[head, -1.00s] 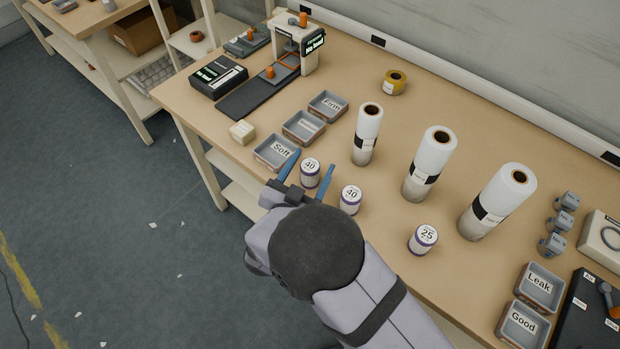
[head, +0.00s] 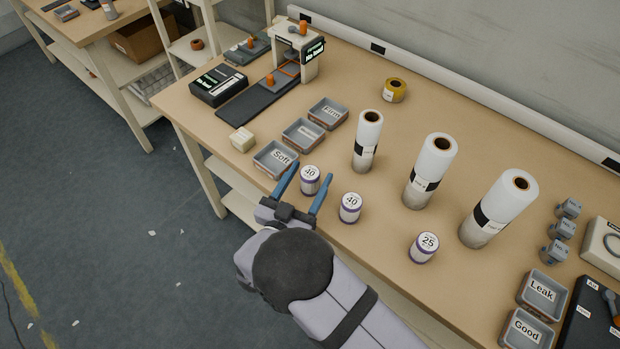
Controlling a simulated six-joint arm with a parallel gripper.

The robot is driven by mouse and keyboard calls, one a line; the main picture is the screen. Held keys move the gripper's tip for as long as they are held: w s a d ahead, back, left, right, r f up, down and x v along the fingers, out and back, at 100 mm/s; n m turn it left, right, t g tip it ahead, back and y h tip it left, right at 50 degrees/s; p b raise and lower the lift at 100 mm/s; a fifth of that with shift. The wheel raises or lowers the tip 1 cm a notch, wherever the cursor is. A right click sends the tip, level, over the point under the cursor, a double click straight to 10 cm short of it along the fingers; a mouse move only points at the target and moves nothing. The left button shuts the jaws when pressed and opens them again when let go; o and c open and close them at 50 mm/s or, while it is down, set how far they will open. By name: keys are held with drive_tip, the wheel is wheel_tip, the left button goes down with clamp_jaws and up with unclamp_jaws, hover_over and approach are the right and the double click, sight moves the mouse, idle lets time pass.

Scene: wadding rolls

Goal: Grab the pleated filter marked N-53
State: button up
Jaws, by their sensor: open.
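I cannot read N-53 on anything, and nothing in view is clearly a pleated filter. Three small white canisters with purple bands stand upright near the table's front edge: a left one marked 40 (head: 310,181), a middle one marked 40 (head: 350,209) and one marked 25 (head: 424,248). My gripper (head: 311,171) is open, its two blue fingers pointing over the table. In the picture the left 40 canister shows between the fingers; I see no contact. Three tall white rolls (head: 366,142), (head: 429,170), (head: 498,208) stand behind, their black-and-white labels too small to read.
Grey trays marked Soft (head: 262,166) and Firm (head: 312,116), with another between, lie left of the rolls. Trays marked Leak (head: 525,292) and Good (head: 508,328) lie at right, near several small grey fittings (head: 561,229). A tape roll (head: 394,90) lies behind.

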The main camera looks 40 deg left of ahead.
sight(314, 168)
drive_tip(key=shift+p+x, duration=0.65)
drive_tip(key=shift+x, duration=1.7)
drive_tip(key=shift+f, duration=0.1)
drive_tip(key=c, duration=1.2)
drive_tip(key=shift+o, duration=0.2)
wheel_tip(314, 168, up, 10)
drive_tip(key=b, duration=0.1)
